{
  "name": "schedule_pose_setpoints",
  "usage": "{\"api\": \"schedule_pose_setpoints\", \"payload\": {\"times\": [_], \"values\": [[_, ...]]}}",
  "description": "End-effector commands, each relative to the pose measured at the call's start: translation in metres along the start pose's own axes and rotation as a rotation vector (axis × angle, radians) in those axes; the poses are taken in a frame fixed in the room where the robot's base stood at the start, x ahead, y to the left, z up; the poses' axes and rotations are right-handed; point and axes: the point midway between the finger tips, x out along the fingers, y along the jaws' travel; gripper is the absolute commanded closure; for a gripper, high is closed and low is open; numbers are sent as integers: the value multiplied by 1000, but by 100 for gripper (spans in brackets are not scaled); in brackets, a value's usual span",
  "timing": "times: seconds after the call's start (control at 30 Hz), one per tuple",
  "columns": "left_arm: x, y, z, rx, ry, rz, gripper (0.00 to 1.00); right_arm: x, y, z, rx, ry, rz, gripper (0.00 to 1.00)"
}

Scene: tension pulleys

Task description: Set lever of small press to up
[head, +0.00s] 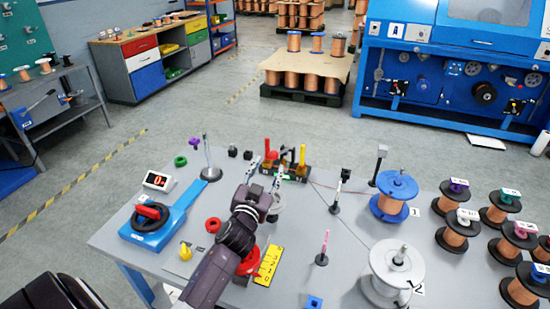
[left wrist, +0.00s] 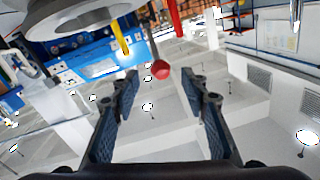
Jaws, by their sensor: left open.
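My left gripper (head: 265,173) is over the middle of the grey table, its fingers pointing toward the back. It is open, with an empty gap between the fingers (left wrist: 160,105) in the left wrist view. In that view a red ball knob (left wrist: 161,70) on a thin grey rod shows beyond the fingertips, roughly in line with the gap and apart from them. I cannot tell for sure whether this is the press lever. A grey round part (head: 278,203) is partly hidden by my left arm in the head view. My right gripper is not in view.
A black-based fixture with red and yellow handles (head: 302,157) stands just beyond the gripper. A blue spool (head: 395,195) and a white spool (head: 397,262) stand to the right. A blue device with a black wheel (head: 150,220) is at left. A yellow card (head: 268,266) lies in front.

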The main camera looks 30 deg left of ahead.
Motion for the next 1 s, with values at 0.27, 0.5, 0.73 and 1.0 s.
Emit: {"api": "schedule_pose_setpoints", "payload": {"times": [0.27,0.5,0.73,1.0], "values": [[39,-1,-3,1,1,-1,59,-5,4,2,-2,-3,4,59],[66,-1,-2,1,0,-1,59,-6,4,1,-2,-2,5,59],[73,0,-1,1,0,0,59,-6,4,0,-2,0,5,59],[73,0,-1,1,0,0,67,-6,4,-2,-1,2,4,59]]}}
